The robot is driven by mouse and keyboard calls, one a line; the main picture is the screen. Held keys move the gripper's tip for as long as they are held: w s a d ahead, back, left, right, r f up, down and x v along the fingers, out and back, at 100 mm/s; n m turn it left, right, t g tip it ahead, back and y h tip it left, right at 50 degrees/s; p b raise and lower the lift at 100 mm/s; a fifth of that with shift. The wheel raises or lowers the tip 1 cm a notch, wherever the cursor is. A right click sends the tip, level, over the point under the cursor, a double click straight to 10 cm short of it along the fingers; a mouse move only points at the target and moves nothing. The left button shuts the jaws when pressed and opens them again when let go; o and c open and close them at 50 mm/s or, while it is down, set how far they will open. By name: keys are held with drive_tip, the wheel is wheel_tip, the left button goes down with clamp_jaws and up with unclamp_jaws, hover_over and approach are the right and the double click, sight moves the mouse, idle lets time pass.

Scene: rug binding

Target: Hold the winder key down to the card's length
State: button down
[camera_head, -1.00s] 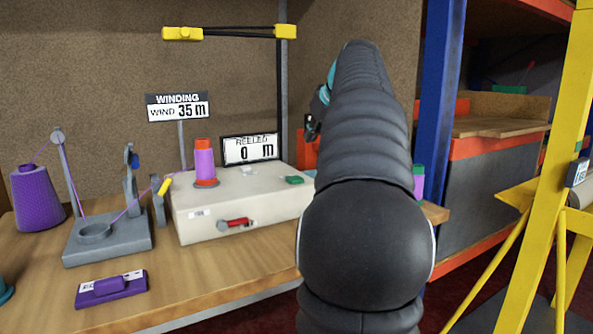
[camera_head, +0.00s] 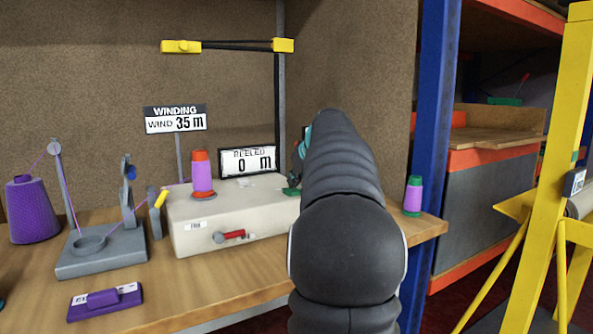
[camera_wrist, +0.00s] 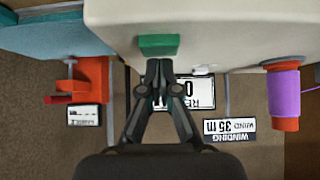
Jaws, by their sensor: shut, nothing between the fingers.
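The winder (camera_head: 225,222) is a cream box on the bench with a purple-wound spool (camera_head: 202,178) on top. Its green key (camera_wrist: 158,45) shows in the wrist view, just beyond the fingertips; in the head view it is mostly hidden by my gripper (camera_head: 293,186). My gripper (camera_wrist: 159,66) is shut and empty, its tips at or very near the key; I cannot tell whether they touch. The card (camera_head: 175,119) reads "WINDING, WIND 35 m". The counter (camera_head: 248,161) behind the winder reads "REELED 0 m".
A red lever (camera_head: 231,236) is on the winder's front. A purple yarn cone (camera_head: 32,208) and grey thread stand (camera_head: 100,252) are at left, with thread running to the winder. A purple labelled block (camera_head: 105,301) lies in front. Another spool (camera_head: 413,196) stands at right.

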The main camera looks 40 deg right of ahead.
drive_tip(key=shift+f, duration=0.3)
drive_tip(key=shift+f, duration=0.1)
